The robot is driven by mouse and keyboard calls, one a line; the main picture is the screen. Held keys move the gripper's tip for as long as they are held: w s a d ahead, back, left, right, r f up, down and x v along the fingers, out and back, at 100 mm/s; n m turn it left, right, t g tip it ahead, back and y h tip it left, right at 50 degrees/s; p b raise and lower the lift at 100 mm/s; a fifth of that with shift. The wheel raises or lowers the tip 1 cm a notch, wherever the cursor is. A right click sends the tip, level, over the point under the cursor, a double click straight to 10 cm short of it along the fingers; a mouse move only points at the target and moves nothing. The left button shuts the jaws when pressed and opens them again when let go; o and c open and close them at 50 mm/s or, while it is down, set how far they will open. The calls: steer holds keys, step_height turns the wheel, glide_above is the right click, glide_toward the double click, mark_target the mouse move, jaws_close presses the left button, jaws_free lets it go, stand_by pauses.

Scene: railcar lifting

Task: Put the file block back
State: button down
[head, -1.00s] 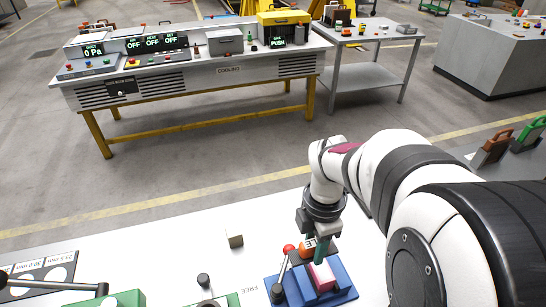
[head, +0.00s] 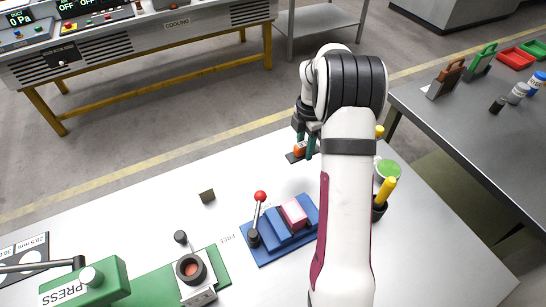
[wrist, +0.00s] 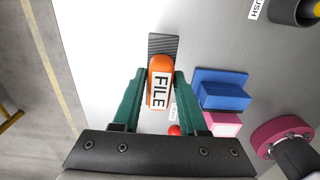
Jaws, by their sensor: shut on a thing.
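The file block has an orange handle (head: 298,150) with a white FILE label and a dark ridged plate. In the wrist view its orange handle (wrist: 159,70) sits between the green fingers and its grey ridged plate (wrist: 164,44) points away from the palm. My gripper (head: 306,152) is shut on it; the gripper also shows in the wrist view (wrist: 161,76). They are beyond the blue fixture (head: 271,246), near the far edge of the white table. A pink block (head: 294,212) sits in the fixture. Whether the file touches the table is unclear.
A red-knobbed lever (head: 260,196) stands on the fixture's left. A small dark cube (head: 207,196) lies farther left, beyond the green-based device (head: 190,270). Yellow-handled tools (head: 386,190) and a green-topped round thing (head: 387,170) stand right of my arm.

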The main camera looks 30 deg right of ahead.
glide_above(275, 165)
step_height(275, 165, down, 5)
steer(key=shift+d+r, duration=0.1)
step_height(275, 165, down, 4)
steer(key=shift+f, duration=0.1)
steer(key=shift+f, duration=0.15)
steer(key=shift+c, duration=2.2)
jaws_free()
